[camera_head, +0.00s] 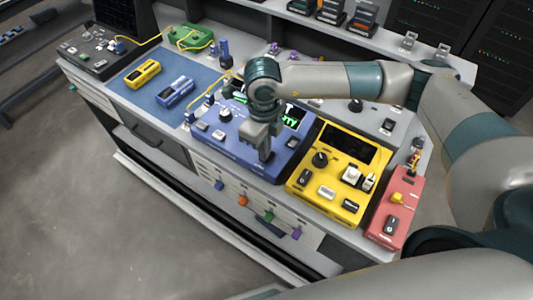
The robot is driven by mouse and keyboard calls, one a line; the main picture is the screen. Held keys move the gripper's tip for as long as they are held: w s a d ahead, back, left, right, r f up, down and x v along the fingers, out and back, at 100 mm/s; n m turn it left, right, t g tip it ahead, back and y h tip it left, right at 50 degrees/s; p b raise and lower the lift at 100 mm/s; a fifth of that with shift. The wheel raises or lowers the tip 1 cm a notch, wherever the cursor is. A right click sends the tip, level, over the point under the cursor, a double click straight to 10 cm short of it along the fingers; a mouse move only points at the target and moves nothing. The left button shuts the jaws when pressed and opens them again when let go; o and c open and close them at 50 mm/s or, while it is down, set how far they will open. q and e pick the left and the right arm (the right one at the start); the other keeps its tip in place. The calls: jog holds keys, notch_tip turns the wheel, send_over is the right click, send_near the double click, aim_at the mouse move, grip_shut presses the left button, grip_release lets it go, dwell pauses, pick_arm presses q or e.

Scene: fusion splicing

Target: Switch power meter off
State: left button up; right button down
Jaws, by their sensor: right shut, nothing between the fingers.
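A blue bench instrument (240,155) stands on the workbench, with a black knob, several keys and a lit screen (293,116) showing green marks. A yellow bench instrument (316,192) stands to its right, with a dark screen (347,144), a black knob and several switches. No readable label tells which one is the power meter. My right gripper (266,156) is shut and empty, pointing down over the right front part of the blue instrument. It hides the panel under it, and I cannot tell whether the tips touch. My left gripper is out of view.
A red box (398,206) stands right of the yellow instrument. A blue mat (148,101) with small yellow and blue handheld devices lies to the left. Drawers (152,137) and coloured tags line the bench front. A raised shelf runs along the back.

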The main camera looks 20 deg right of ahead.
jog(key=shift+f+b, duration=0.4)
jog(key=shift+f, duration=0.05)
jog(key=shift+r, duration=0.2)
notch_tip(320, 180, up, 7)
jog(key=p, duration=0.2)
jog(key=shift+p, duration=0.3)
dwell(0.6)
jog(key=shift+f, duration=0.15)
dwell(0.4)
